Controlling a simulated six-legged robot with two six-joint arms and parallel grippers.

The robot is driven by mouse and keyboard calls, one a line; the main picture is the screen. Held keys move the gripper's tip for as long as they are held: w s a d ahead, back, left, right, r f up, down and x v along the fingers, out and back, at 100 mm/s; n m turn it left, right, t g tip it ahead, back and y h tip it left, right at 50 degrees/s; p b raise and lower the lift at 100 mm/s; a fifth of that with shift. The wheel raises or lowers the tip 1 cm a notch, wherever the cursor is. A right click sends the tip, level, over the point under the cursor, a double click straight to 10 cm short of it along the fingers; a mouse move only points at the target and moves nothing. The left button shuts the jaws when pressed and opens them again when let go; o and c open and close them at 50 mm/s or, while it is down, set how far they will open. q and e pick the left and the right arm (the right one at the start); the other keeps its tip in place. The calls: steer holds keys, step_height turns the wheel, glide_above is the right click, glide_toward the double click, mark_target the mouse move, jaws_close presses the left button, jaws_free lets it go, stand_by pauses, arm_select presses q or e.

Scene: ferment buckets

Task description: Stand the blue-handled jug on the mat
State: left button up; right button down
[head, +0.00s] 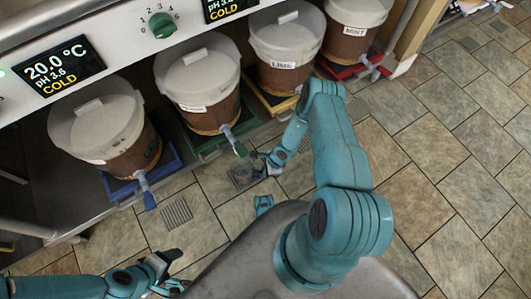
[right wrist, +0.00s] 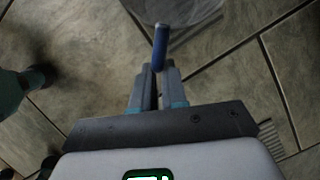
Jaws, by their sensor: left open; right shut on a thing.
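The blue-handled jug is clear and shows in the right wrist view (right wrist: 185,10), cut off by the top edge. Its blue handle (right wrist: 160,48) lies between the fingertips. In the head view the jug (head: 242,175) is a small, see-through shape below the green tap. My right gripper (head: 266,162) is shut on the handle; its fingers also show in the right wrist view (right wrist: 158,75). The jug appears held above the floor. My left gripper (head: 172,269) is open and empty at the lower left. I cannot make out a separate mat.
Lidded buckets stand in a row on the shelf, on a blue tray (head: 176,163), a green tray (head: 203,146), a yellow tray and a red tray. Their taps stick out over the front edge; the green tap (head: 239,149) is close to the jug. Tiled floor (head: 430,165) is clear at right.

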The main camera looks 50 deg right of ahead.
steer(key=c, duration=1.2)
jaws_free()
steer(key=shift+o, duration=0.2)
steer(key=p+v, duration=0.6)
steer(key=v, duration=0.6)
steer(key=shift+p, duration=0.35)
steer(key=shift+r, duration=0.1)
